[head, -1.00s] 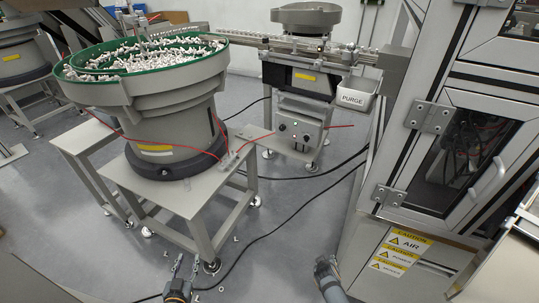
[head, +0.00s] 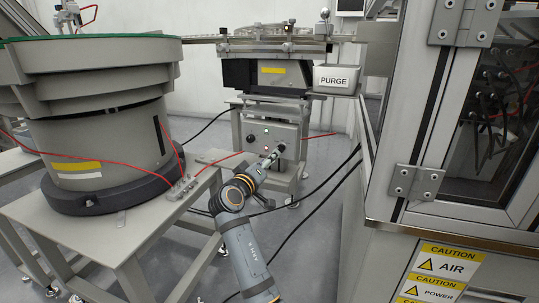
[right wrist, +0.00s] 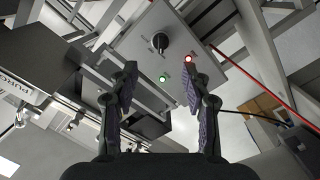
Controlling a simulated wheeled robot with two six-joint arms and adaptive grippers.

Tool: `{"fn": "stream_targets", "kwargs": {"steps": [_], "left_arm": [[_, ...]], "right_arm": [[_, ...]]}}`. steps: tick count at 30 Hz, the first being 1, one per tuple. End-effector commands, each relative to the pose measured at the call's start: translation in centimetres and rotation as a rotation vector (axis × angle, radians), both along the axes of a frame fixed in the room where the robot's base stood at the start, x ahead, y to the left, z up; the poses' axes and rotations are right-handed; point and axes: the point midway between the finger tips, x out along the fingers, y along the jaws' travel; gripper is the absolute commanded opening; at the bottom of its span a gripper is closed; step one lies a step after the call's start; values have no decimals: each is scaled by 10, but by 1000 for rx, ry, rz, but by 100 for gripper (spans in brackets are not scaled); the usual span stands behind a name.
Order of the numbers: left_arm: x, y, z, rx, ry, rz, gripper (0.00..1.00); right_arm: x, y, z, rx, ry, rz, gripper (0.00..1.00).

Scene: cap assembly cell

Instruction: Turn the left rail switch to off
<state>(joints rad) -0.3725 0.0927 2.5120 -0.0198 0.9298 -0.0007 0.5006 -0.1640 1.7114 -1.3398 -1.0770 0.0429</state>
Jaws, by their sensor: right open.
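The grey control box (head: 250,127) under the rail feeder carries two dark rotary knobs, a left one (head: 251,138) and a right one (head: 281,147), with small lights between them. My right gripper (head: 272,160) is in front of the box's lower right part, close to the right knob. In the right wrist view, my right gripper (right wrist: 159,80) is open and empty. A black knob (right wrist: 160,42) shows beyond its fingertips, apart from them, near a lit green lamp (right wrist: 162,78) and a lit red lamp (right wrist: 188,59). I cannot read the knob's setting. My left gripper is out of view.
A bowl feeder (head: 95,130) on a grey table (head: 150,215) stands at the left. The PURGE bin (head: 336,80) is right of the box. A machine cabinet (head: 400,235) fills the right side. Red and black cables run nearby.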

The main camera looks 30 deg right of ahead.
Motion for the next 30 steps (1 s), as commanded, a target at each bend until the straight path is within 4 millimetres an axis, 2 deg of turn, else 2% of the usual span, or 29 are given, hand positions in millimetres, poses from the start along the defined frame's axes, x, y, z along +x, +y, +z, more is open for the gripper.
{"fn": "stream_targets", "kwargs": {"steps": [6, 10, 15, 23, 30], "left_arm": [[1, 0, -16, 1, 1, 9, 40], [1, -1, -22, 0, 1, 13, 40], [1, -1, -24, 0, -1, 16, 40], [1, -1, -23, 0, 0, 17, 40], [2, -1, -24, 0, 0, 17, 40]], "right_arm": [[27, -41, -3, -6, 1, -1, 48], [40, -59, -2, -3, 0, 0, 48], [48, -70, -2, -1, 2, 1, 48], [49, -71, -1, 1, 2, 3, 48], [49, -71, -1, 0, 1, 2, 17]]}}
